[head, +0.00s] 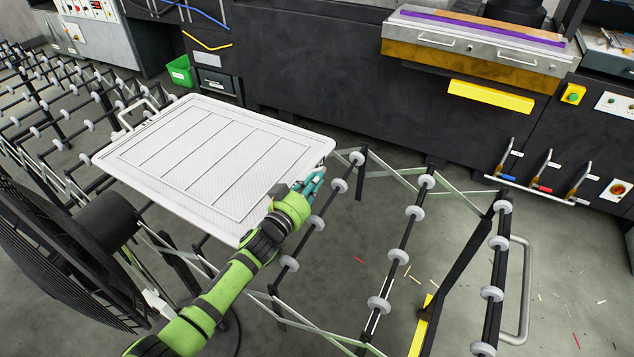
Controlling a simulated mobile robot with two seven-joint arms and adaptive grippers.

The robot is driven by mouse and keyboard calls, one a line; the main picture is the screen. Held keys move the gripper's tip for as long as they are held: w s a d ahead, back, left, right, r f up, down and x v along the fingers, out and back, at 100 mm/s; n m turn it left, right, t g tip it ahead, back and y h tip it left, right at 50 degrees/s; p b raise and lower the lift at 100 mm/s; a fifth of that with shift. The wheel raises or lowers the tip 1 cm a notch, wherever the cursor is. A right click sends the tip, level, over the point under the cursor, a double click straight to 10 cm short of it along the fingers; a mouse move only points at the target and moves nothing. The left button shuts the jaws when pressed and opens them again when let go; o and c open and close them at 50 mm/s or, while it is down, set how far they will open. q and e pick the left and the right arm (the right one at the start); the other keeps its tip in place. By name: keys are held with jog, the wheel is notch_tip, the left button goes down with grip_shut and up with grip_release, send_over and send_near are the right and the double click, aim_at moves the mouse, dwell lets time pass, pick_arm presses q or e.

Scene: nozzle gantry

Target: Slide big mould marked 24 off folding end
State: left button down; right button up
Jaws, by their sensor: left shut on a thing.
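The big mould (215,160) is a wide white-grey plate with a raised rim and long ribbed panels. It lies flat on the roller conveyor at the left-centre of the head view. No number 24 can be read on it. My left gripper (314,183), with teal fingers on a green arm, is at the mould's right edge near its front right corner. It is shut on the mould's edge, though the arm hides part of the contact. The folding conveyor's end (502,207) has black bars with white wheels. My right gripper is not in view.
A black fan (70,255) stands close at the left front. A dark machine (330,75) with a yellow block (491,96) runs along the back. Levers (543,172) stick out at the right. The rollers right of the mould are bare. Scraps litter the floor.

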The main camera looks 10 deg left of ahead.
pick_arm(q)
jog(key=shift+w+a, duration=0.1)
jog(key=shift+a, duration=0.25)
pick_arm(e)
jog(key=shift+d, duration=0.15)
pick_arm(q)
jog(key=c, duration=1.2)
grip_release()
jog(key=shift+d, duration=0.1)
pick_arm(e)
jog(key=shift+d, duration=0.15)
pick_arm(q)
jog(key=shift+s+d, duration=0.1)
jog(key=shift+s, duration=0.1)
jog(key=shift+s+f, duration=0.1)
jog(key=shift+s, duration=0.25)
jog(key=v, duration=1.1)
jog(key=shift+a, duration=0.2)
